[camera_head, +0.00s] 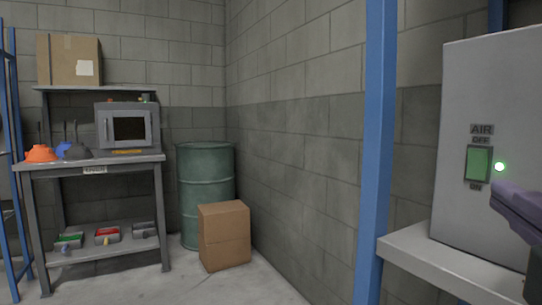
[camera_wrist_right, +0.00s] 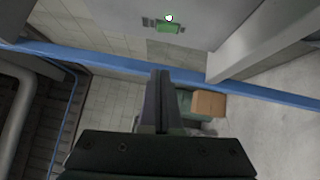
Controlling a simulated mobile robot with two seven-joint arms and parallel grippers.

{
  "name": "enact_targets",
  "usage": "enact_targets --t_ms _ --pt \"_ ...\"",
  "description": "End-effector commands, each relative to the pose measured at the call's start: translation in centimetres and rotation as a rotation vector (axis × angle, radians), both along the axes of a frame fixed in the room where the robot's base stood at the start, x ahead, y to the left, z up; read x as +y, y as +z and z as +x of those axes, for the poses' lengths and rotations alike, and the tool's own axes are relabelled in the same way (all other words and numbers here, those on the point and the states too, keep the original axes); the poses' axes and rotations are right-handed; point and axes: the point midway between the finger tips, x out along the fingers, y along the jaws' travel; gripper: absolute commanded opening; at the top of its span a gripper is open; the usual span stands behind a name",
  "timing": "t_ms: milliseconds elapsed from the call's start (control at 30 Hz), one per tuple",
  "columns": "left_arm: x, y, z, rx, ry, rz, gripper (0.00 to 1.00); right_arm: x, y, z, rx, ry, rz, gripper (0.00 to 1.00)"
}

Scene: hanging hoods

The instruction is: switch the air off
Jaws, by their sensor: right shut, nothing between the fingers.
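The air switch (camera_head: 479,165) is a green rocker on the face of a grey box (camera_head: 470,95) at the right of the head view. The label AIR and the word OFF are above it, ON below it. My left gripper is not in view.
The box stands on a grey shelf (camera_head: 455,262) beside a blue post (camera_head: 376,150). At the left stand a workbench (camera_head: 120,160) with orange and blue hoods, a green drum (camera_head: 204,185) and a cardboard box (camera_head: 224,236). Open floor lies in front of the carton.

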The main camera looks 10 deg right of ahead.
Motion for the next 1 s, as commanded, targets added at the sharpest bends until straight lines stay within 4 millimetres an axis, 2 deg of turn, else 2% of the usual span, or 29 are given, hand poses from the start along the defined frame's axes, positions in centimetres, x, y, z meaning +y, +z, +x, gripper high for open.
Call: enact_targets --t_ms 167,533,733,1000 --pt "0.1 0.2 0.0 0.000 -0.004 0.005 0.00 -0.9 0.4 2.0 -0.005 -0.003 -0.004 0.00" --pt "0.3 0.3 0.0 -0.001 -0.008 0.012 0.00 -3.9 1.0 9.2 -0.004 -0.005 -0.001 0.00" --pt "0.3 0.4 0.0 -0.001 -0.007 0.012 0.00 -6.5 1.3 10.1 -0.001 -0.003 -0.003 0.00" --pt "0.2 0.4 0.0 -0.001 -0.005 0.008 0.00 -7.4 1.4 10.5 0.000 -0.002 0.000 0.00"
